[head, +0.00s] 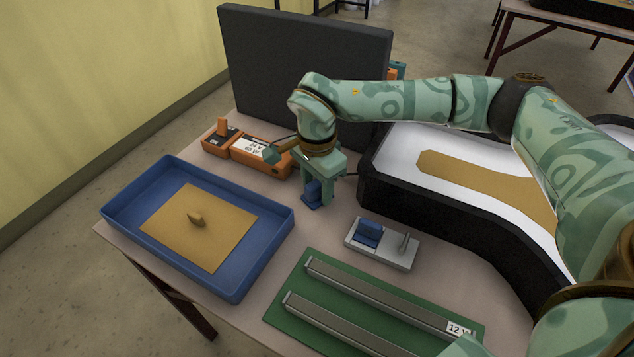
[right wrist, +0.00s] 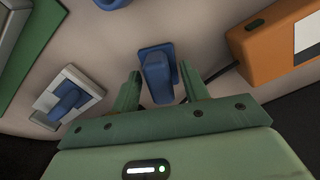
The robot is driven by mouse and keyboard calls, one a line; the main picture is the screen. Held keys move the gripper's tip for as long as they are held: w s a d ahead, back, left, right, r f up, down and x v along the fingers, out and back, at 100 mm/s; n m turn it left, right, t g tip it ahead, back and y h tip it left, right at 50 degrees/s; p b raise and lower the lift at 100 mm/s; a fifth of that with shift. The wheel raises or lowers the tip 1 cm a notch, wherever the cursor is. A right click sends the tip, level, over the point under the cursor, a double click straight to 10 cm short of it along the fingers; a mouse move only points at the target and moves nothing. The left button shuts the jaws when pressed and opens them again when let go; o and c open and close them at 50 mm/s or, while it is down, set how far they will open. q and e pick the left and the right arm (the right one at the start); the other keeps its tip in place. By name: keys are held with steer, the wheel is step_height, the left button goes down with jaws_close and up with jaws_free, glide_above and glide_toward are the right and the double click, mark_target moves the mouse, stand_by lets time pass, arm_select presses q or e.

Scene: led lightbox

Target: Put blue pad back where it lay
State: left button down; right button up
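A blue piece with a flat base and raised block (head: 312,193) stands on the table below my right gripper (head: 318,195). In the right wrist view the blue piece (right wrist: 157,75) lies between the two green fingers (right wrist: 158,95), with a gap on each side, so the gripper is open around it. A second blue block (head: 369,233) sits in a small light grey holder (head: 399,256) with a metal pin; this block also shows in the right wrist view (right wrist: 68,100). I cannot tell which blue piece is the pad. My left gripper is not in view.
A blue tray (head: 276,240) with a tan sheet is at left. A green board (head: 350,316) with two metal bars lies in front. An orange power unit (head: 262,157) and dark upright panel (head: 300,55) stand behind. A black-rimmed lightbox (head: 375,199) is at right.

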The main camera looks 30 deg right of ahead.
mark_target(317, 182)
arm_select(q)
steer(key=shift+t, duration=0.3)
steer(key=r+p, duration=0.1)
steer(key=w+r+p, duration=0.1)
steer(key=p, duration=0.1)
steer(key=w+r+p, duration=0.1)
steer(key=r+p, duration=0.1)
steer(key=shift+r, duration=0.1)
arm_select(e)
step_height(317, 182, up, 12)
steer(key=shift+r, duration=0.25)
